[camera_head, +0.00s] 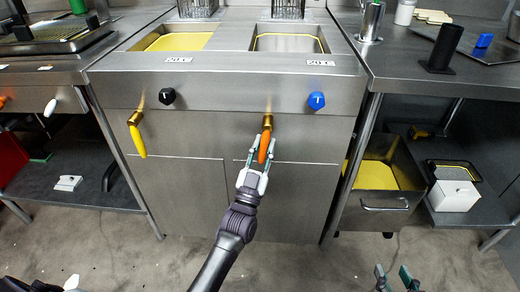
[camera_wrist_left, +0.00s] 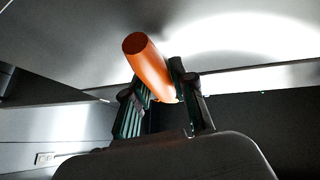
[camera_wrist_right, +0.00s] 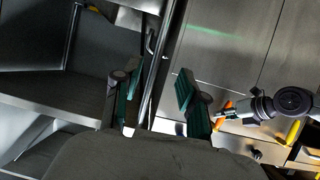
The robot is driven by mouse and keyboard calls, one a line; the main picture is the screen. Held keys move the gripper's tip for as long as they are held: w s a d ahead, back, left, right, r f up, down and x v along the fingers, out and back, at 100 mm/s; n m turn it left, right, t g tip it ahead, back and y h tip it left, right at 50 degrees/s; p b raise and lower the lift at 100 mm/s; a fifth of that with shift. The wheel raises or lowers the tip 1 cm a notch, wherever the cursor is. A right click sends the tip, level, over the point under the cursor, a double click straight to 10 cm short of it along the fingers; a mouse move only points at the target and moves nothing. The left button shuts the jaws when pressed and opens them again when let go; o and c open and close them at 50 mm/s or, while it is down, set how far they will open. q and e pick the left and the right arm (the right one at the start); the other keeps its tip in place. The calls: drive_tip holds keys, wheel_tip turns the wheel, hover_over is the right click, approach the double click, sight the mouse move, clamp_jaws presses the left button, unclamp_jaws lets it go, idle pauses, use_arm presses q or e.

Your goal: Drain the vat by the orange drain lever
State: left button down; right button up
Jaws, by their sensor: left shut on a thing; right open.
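The orange drain lever (camera_head: 265,148) points downward from a brass valve (camera_head: 267,122) on the steel front, below the right-hand vat (camera_head: 289,43). That vat looks grey inside with a yellow band along its edge. My left gripper (camera_head: 262,155) is shut on the orange lever. In the left wrist view the orange handle (camera_wrist_left: 146,62) sticks out between the fingers of my left gripper (camera_wrist_left: 160,97). My right gripper (camera_head: 396,277) is open and empty at the bottom right; its spread fingers show in the right wrist view (camera_wrist_right: 157,100).
A yellow lever (camera_head: 138,140) hangs below the left vat (camera_head: 180,41), which holds yellow liquid. A black knob (camera_head: 167,96) and blue knob (camera_head: 316,101) flank the orange lever. A steel container (camera_head: 380,204) with yellow contents stands under the right counter. Floor in front is clear.

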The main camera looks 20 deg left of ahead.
use_arm(q)
drive_tip(key=shift+w+d+f+n+y+b, duration=0.15)
drive_tip(key=shift+d+n+y, duration=0.1)
drive_tip(key=shift+n+y, duration=0.45)
drive_tip(key=shift+s+d+r+n+y+b, duration=0.15)
drive_tip(key=shift+n+y, duration=0.25)
drive_tip(key=shift+n, duration=0.6)
use_arm(e)
drive_tip(key=shift+w+a+r+t, duration=0.1)
drive_tip(key=shift+w+r+t, duration=0.4)
drive_tip(key=shift+r, duration=0.3)
drive_tip(key=shift+w+a+r+t, duration=0.1)
drive_tip(key=shift+w+r+t, duration=0.35)
drive_tip(key=shift+r, duration=0.3)
use_arm(q)
drive_tip(key=shift+w+f, duration=0.1)
use_arm(e)
drive_tip(key=shift+s, duration=0.1)
use_arm(q)
drive_tip(key=c, duration=0.9)
unclamp_jaws()
use_arm(e)
drive_tip(key=shift+y, duration=0.3)
use_arm(q)
drive_tip(key=v, duration=1.2)
drive_tip(key=shift+w+d+f, duration=0.1)
drive_tip(key=shift+f, duration=0.05)
